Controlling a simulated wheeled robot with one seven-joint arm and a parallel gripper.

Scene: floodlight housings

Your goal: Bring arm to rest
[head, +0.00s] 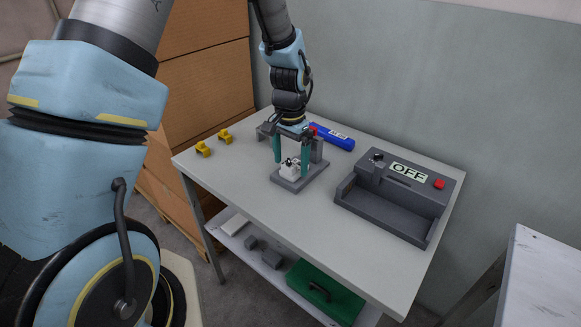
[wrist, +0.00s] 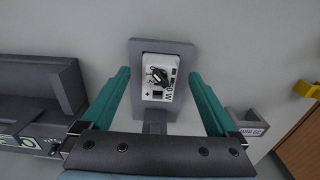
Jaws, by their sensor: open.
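My gripper (head: 291,150) is above the work table (head: 225,176), pointing down with its two teal fingers apart. In the wrist view my gripper (wrist: 160,95) is open, its fingers on either side of a white block (wrist: 158,72) with a black part on top and printed marks. The white block (head: 290,168) sits on a grey stand (head: 302,181). I see no contact between the fingers and the block, though in the head view the fingertips are close to it.
A grey tester box (head: 405,197) with an OFF display and red button stands at the right. A blue cylinder (head: 333,137) lies at the back. Two yellow pieces (head: 203,149) are at the left. Boxes (head: 207,70) stand behind. A lower shelf holds a green case (head: 318,294).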

